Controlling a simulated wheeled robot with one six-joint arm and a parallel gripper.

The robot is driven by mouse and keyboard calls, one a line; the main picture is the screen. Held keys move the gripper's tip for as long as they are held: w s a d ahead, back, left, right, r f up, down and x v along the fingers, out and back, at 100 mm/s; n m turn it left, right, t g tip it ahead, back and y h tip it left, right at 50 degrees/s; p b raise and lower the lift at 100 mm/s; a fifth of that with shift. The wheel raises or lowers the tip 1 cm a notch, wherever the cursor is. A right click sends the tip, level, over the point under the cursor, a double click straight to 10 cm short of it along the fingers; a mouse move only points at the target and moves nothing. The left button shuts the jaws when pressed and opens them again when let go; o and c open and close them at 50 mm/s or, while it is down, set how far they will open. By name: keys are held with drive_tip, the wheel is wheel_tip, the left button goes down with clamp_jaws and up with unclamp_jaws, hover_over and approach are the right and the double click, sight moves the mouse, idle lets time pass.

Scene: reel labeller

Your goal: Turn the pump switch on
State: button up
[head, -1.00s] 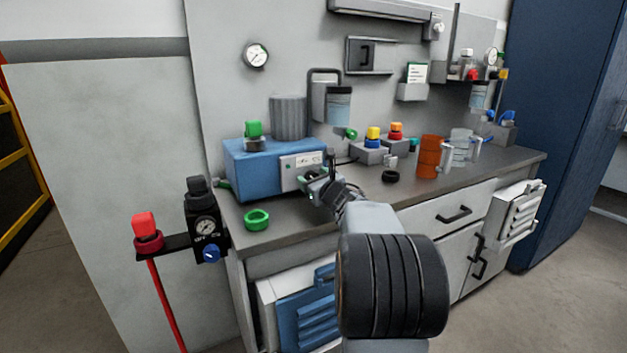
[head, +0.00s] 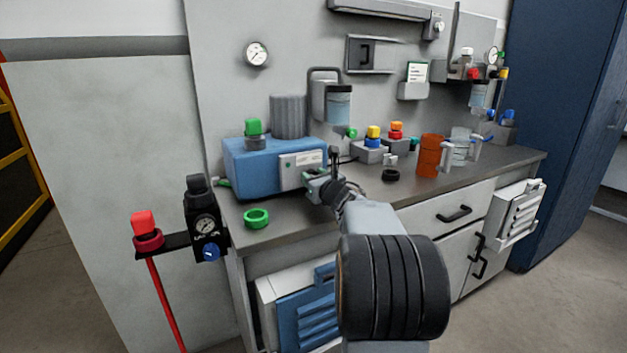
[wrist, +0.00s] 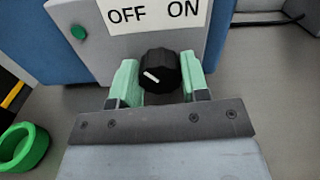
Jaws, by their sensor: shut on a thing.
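The pump switch is a black round knob (wrist: 160,72) with a white pointer mark, below a white label (wrist: 158,12) reading OFF and ON. The mark lies on the knob's left part, on the OFF side. The knob is on the front of a blue pump box (head: 262,166) with a light grey panel. My gripper (wrist: 162,80) is shut on the knob, one pale green finger on each side. In the head view my gripper (head: 311,181) is at the panel's lower right and hides the knob.
A green ring (head: 256,218) lies on the grey bench at the front left. A black ring (head: 390,176) and an orange beaker (head: 430,157) stand to the right. A gauge regulator (head: 207,225) sticks out at the bench's left edge.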

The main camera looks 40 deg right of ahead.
drive_tip(key=m, duration=0.4)
drive_tip(key=shift+b, duration=0.4)
drive_tip(key=m, duration=0.4)
drive_tip(key=m+p, duration=0.1)
drive_tip(key=m, duration=0.3)
drive_tip(key=shift+m, duration=0.3)
drive_tip(key=shift+m+p, duration=0.9)
drive_tip(key=shift+m, duration=1.3)
drive_tip(key=o, duration=0.9)
drive_tip(key=s, duration=0.4)
drive_tip(key=s+a+p, duration=0.1)
drive_tip(key=s, duration=0.8)
drive_tip(key=shift+s+a, duration=0.35)
drive_tip(key=shift+a, duration=0.05)
